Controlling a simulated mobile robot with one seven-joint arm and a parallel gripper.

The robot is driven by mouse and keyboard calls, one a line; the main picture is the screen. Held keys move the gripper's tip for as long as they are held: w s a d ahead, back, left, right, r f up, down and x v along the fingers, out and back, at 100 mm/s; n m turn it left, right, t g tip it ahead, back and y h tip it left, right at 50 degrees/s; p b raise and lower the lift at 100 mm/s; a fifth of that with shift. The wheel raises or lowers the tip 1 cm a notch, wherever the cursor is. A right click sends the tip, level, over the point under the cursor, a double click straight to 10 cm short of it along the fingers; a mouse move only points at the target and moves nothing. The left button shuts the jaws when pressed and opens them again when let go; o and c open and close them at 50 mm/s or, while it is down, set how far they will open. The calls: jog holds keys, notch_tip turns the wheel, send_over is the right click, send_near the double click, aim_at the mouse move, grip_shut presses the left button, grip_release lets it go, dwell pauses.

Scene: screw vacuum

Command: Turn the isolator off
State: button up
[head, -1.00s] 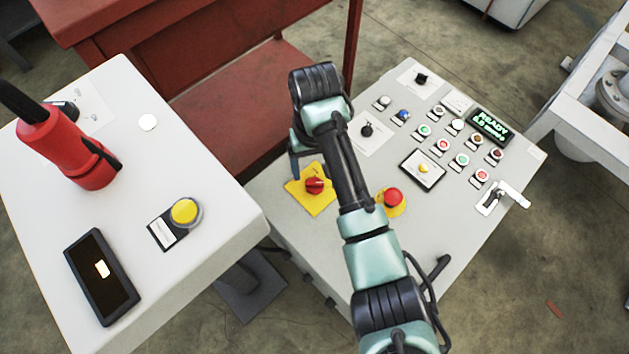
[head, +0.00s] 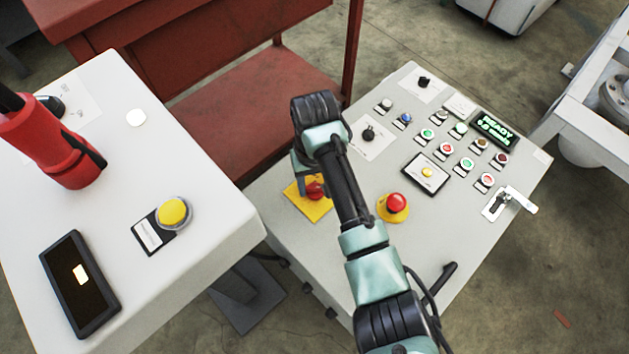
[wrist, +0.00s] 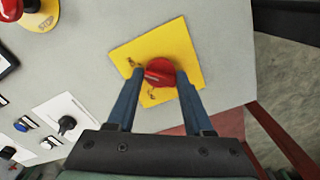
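The isolator is a red rotary knob (head: 315,191) on a yellow square plate (head: 318,211), at the near left corner of the grey control panel. My gripper (wrist: 160,75) is over it, with its two blue fingers apart, one on each side of the red knob (wrist: 160,68). The fingertips are close to the knob's sides; I cannot tell whether they touch it. In the head view one finger shows beside the knob, and my wrist hides part of the view. The plate's markings are too small to read.
A red emergency stop button (head: 397,202) on a yellow disc is close to my forearm on the panel. Beyond it are black selector switches (head: 368,134), several push buttons and a lit green display (head: 493,129). A separate white console (head: 200,247) stands at the left.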

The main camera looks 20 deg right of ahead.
grip_shut()
jog(key=shift+r+n+p, duration=0.1)
jog(key=shift+n+p, duration=0.2)
jog(key=shift+p, duration=0.15)
jog(key=n+p, duration=0.2)
jog(key=p, duration=0.1)
jog(key=shift+a+r+n, duration=0.1)
jog(key=shift+r+n, duration=0.1)
jog(key=shift+n, duration=0.1)
jog(key=n+p, duration=0.3)
jog(key=shift+f+n, duration=0.1)
jog(key=shift+n, duration=0.2)
jog(key=n+p, duration=0.3)
jog(key=n, duration=0.2)
jog(key=shift+a+f, duration=0.1)
jog(key=n+p, duration=0.2)
jog(key=n, duration=0.4)
jog(key=shift+s+f, duration=0.1)
